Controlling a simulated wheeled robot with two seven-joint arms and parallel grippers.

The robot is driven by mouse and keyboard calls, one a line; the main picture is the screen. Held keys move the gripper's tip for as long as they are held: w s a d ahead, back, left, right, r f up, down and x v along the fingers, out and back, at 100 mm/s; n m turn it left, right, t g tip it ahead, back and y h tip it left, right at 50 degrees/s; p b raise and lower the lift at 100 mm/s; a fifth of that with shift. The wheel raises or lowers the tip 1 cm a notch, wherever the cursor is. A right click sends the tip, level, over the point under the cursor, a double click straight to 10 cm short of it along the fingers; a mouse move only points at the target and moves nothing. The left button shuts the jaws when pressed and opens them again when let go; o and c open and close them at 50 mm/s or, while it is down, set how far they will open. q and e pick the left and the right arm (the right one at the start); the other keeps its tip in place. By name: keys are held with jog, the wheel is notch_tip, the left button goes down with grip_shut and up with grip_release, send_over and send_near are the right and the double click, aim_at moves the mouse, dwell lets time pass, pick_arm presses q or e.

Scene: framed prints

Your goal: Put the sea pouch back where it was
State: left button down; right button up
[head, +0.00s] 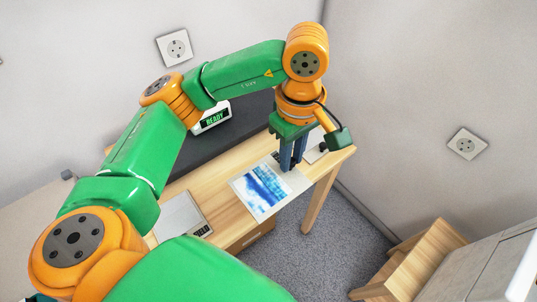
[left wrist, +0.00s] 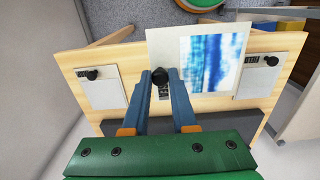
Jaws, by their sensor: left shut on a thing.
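The sea pouch (head: 258,192), a flat white-bordered sheet with a blue print, is at the front edge of the wooden table, partly past the edge in the head view. In the left wrist view the pouch (left wrist: 212,62) has a black knob (left wrist: 160,77) at its left side. My left gripper (head: 291,166) points down at the pouch's far right corner. Its fingers (left wrist: 161,78) are shut on the knob. I cannot tell whether the pouch touches the table. My right gripper is not in view.
Pale labelled plates lie on the table (head: 228,167) either side of the pouch: one at left (head: 178,216) and one at right (head: 314,153). A display reading READY (head: 214,118) stands behind on a dark surface. A wooden piece of furniture (head: 425,262) is at lower right.

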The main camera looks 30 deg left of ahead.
pick_arm(q)
jog(key=w+a+f, duration=0.1)
jog(key=a+f, duration=0.1)
jog(key=w+a+f, duration=0.1)
jog(key=a+f, duration=0.1)
jog(key=w+a+f, duration=0.1)
jog(key=a+f, duration=0.1)
jog(key=shift+w, duration=0.4)
jog(key=f, duration=0.3)
jog(key=a+f+p, duration=0.1)
jog(key=shift+w+f, duration=0.2)
jog(key=shift+w, duration=0.1)
jog(key=shift+f, duration=0.1)
jog(key=c, duration=0.7)
grip_release()
